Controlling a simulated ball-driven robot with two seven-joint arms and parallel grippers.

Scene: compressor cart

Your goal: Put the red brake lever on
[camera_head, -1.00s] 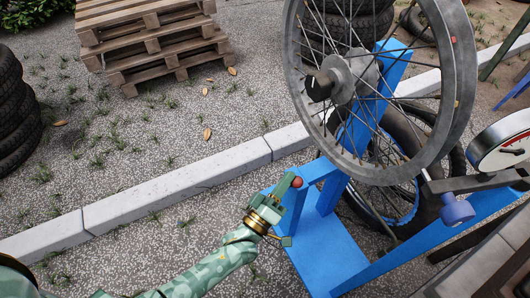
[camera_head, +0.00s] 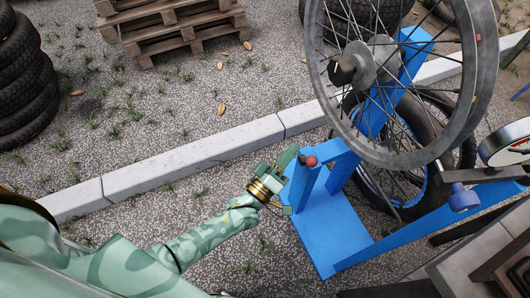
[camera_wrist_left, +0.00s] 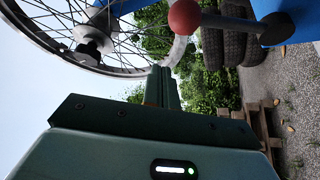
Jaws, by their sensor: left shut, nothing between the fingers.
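The brake lever's red ball knob (camera_head: 311,161) sits at the top of a blue post on the blue stand (camera_head: 330,235). In the left wrist view the red knob (camera_wrist_left: 184,17) is on a dark rod that runs right to a blue part. My left gripper (camera_head: 288,156) is shut and empty, just left of the knob in the head view. In the left wrist view its fingertips (camera_wrist_left: 161,72) are together, below and left of the knob, with a gap between in the picture. The lever's rod is hardly visible in the head view. My right gripper is not in view.
A large spoked wheel (camera_head: 454,128) stands in the blue frame right of the knob. A round gauge (camera_head: 508,144) and a blue-purple knob (camera_head: 463,198) are farther right. A pale kerb (camera_head: 190,160), pallets (camera_head: 185,38) and stacked tyres (camera_head: 22,85) lie behind.

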